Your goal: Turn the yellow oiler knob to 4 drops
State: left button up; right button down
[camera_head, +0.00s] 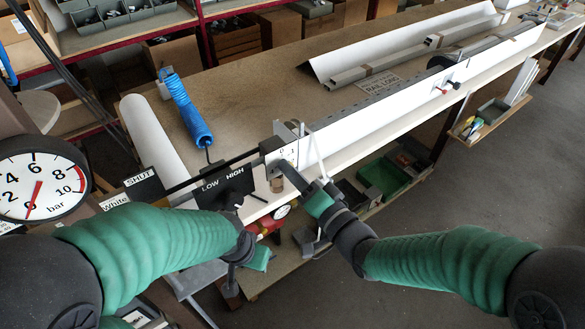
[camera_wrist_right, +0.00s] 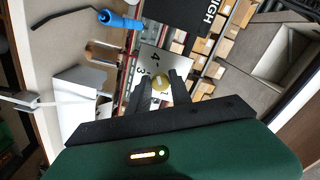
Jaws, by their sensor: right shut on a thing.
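The yellow oiler knob (camera_wrist_right: 160,82) shows in the right wrist view, in front of a pale plate (camera_wrist_right: 150,64) with printed numbers, 4 and 3 among them. My right gripper (camera_wrist_right: 160,86) is shut on the knob, one dark finger on each side. Which number the knob points to is too small to tell. In the head view my right gripper (camera_head: 287,170) reaches up to the plate (camera_head: 288,153) at the near end of the long white machine; the knob is hidden there. My left gripper (camera_head: 262,258) hangs low, apart from the plate, its fingers unclear.
A black LOW/HIGH panel (camera_head: 224,186) stands just left of the plate. A pressure gauge (camera_head: 40,183) is at far left, and a blue coiled hose (camera_head: 187,110) hangs behind. The long white rail (camera_head: 390,105) runs to the back right. The floor at right is clear.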

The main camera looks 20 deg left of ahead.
jog(key=shift+s+f, duration=0.1)
jog(key=shift+f, duration=0.25)
jog(key=c, duration=1.5)
grip_release()
jog(key=o, duration=0.3)
jog(key=shift+w, duration=0.2)
jog(key=shift+a+r, duration=0.1)
jog(key=shift+r, duration=0.05)
